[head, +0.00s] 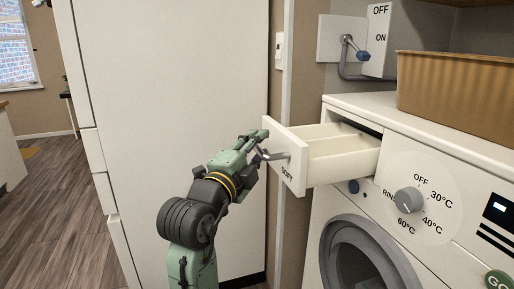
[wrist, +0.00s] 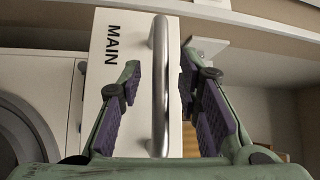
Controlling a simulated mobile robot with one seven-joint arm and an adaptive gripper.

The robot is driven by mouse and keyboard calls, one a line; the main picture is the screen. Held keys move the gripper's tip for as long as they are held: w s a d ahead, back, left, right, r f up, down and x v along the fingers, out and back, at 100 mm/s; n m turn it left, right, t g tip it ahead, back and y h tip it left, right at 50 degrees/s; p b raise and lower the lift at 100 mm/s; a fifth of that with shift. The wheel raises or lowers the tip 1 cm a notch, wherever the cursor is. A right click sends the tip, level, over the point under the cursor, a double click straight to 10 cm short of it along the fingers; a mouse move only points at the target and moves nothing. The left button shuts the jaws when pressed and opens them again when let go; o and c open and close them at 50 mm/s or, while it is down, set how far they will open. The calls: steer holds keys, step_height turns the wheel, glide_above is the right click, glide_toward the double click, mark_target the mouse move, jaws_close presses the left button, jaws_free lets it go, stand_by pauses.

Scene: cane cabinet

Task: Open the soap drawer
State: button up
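The soap drawer (head: 340,158) is white and stands pulled well out of the washing machine, its inside showing from above. Its front (head: 286,158) reads "SOFT" in the head view and "MAIN" in the wrist view. A grey metal bar handle (head: 272,155) is on that front; it also shows in the wrist view (wrist: 159,100). My green gripper (head: 262,145) is at the handle. In the wrist view my gripper (wrist: 160,75) is open, with one purple-padded finger on each side of the handle and visible gaps to it.
The washing machine (head: 420,165) has a dial (head: 409,200) and a round door (head: 352,258) below the drawer. A woven basket (head: 455,92) sits on top. A valve lever (head: 355,47) is on the wall.

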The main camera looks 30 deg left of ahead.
steer(key=shift+s, duration=0.1)
steer(key=s+d+f, duration=0.1)
steer(key=s, duration=1)
steer(key=shift+s+d+f, duration=0.25)
steer(key=shift+s+f, duration=0.1)
